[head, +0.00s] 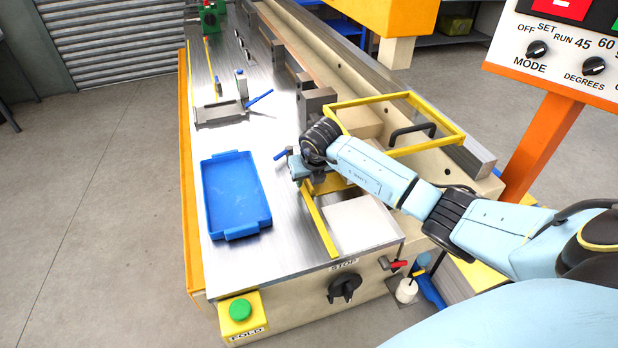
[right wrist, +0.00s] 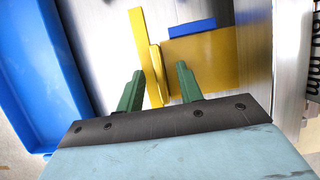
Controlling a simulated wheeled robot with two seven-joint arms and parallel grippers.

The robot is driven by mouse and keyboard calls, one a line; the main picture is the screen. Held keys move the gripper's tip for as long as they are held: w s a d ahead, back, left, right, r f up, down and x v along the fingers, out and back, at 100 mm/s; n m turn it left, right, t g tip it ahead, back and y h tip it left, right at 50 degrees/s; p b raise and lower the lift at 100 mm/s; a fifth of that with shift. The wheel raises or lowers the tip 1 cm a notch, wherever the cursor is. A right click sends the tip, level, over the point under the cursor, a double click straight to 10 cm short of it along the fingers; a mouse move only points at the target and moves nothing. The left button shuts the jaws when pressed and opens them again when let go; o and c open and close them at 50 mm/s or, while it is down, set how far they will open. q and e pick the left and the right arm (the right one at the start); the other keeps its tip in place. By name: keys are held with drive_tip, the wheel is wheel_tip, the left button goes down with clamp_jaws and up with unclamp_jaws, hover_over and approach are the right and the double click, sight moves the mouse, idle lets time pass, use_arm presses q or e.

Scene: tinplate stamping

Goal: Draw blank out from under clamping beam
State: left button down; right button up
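My right gripper (head: 300,178) is low over the steel bed, to the right of the blue tray. In the right wrist view its green fingers (right wrist: 160,72) are apart, with a narrow yellow bar (right wrist: 141,50) ahead of and between them. A flat yellow piece (right wrist: 205,65) lies beside the bar, near the right finger; in the head view it is mostly hidden by my wrist. A pale square plate (head: 360,224) lies at the near end of the bed. I cannot tell which piece is the blank, nor identify the clamping beam for certain. My left gripper is out of view.
The blue tray (head: 236,162) lies empty on the bed. A yellow frame (head: 448,128) with a black handle (head: 410,132) stands to the right. A green button (head: 240,309) and a black knob (head: 345,287) are at the near end. A control panel (head: 565,60) stands right.

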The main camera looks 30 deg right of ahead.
clamp_jaws()
drive_tip(key=shift+d, duration=0.15)
idle(1.0)
idle(0.4)
